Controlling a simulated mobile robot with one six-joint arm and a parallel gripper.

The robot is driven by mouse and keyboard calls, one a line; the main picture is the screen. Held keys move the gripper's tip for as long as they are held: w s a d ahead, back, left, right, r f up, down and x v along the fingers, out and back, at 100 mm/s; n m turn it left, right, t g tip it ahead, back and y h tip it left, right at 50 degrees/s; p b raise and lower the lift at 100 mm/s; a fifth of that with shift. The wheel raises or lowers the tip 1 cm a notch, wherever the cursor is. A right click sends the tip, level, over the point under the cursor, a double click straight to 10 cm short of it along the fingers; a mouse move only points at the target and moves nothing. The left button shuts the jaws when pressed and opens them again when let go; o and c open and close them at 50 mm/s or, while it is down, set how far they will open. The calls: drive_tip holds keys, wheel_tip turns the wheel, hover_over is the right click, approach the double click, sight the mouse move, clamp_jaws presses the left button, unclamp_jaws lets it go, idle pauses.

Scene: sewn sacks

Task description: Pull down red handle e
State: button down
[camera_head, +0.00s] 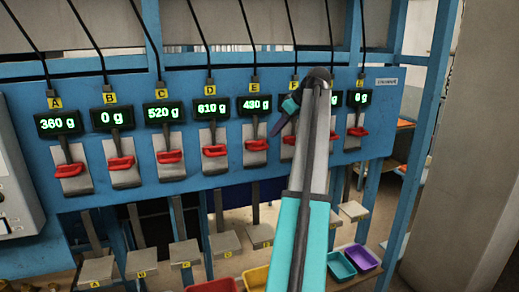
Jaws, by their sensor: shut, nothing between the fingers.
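Red handle E (256,145) sits on its metal plate below the yellow E label (254,85) and the display (254,105) reading 430 g. It is in full view. My gripper (275,131) is shut and empty, pointing down and left from my wrist. Its dark tip appears just above and to the right of handle E. I cannot tell whether they touch or how far apart they are in depth.
Red handles A (69,170), B (121,163), C (170,156) and D (214,150) line the blue panel on the left. My arm partly hides the handles right of E. Grey labelled plates (186,253) and coloured trays (361,257) are below. A pale pillar (465,150) stands at right.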

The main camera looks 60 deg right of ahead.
sight(261, 147)
drive_tip(key=shift+w+f, duration=0.1)
drive_tip(key=shift+b+x, duration=1.2)
drive_tip(key=shift+x, duration=2.15)
drive_tip(key=shift+w+a, duration=0.1)
drive_tip(key=shift+w, duration=0.05)
drive_tip(key=shift+f, duration=0.1)
